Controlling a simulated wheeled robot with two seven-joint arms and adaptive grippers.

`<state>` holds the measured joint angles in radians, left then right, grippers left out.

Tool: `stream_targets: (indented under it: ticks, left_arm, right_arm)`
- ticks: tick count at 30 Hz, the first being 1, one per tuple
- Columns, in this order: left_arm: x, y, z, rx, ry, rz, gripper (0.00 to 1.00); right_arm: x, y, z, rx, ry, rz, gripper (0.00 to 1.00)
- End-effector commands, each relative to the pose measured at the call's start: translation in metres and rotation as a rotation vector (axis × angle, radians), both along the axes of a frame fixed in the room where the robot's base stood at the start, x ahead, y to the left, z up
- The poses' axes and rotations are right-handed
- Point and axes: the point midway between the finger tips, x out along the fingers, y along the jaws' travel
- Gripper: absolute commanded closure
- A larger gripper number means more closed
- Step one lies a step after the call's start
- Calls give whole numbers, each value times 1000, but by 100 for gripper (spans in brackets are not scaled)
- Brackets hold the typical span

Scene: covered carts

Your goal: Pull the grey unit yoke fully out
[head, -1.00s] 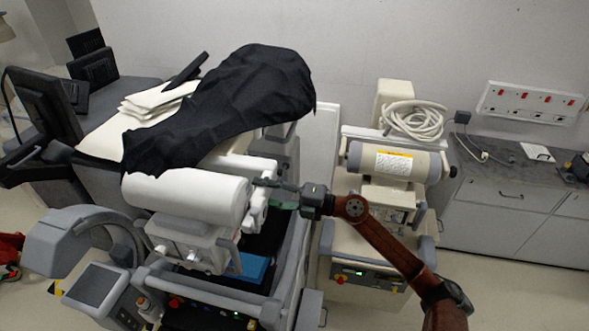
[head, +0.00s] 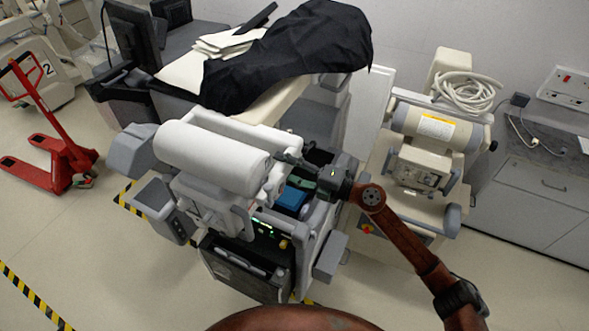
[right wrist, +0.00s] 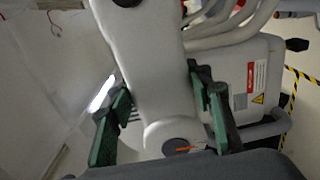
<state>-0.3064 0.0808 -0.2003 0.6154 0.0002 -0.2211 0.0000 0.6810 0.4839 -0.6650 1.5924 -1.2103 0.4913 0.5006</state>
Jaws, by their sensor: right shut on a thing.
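The grey unit (head: 213,222) stands at the centre of the head view. Its yoke (head: 272,180) carries a white horizontal cylinder (head: 212,155) at the top. My right gripper (head: 303,168) reaches in from the right and is shut on the light grey yoke at the cylinder's right end. In the right wrist view, the green fingers of my right gripper (right wrist: 160,92) lie on both sides of the yoke's light grey arm (right wrist: 152,60). The finger contact is partly hidden. My left gripper is not in view.
A desk-like unit under a black cloth (head: 290,62) stands behind. A cream unit (head: 412,170) stands close on the right, beside my right arm. A blue box (head: 291,198) sits in the grey unit. A red pallet truck (head: 62,160) stands left; the front left floor is clear.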

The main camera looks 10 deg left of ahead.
Motion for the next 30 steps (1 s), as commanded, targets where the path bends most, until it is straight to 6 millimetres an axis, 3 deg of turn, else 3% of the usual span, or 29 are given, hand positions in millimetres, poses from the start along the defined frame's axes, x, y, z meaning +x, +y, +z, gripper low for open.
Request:
stream_targets:
  ticks: [1, 6, 7, 15, 20, 25, 30]
  left_arm:
    - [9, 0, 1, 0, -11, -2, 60]
    - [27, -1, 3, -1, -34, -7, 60]
    - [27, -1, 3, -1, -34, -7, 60]
    - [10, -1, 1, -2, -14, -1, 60]
    - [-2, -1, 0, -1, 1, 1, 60]
    - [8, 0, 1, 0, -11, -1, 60]
    - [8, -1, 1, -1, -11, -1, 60]
  right_arm:
    - [8, -4, 5, 6, -8, -18, 97]
    - [7, -2, 4, 5, -8, -14, 97]
    - [7, -2, 4, 4, -8, -13, 53]
    - [4, 0, 3, 3, -4, -7, 35]
    - [4, -1, 2, 3, -3, -6, 35]
    - [2, -6, 1, 3, -2, -8, 35]
    - [-5, -29, 0, 1, -1, -10, 35]
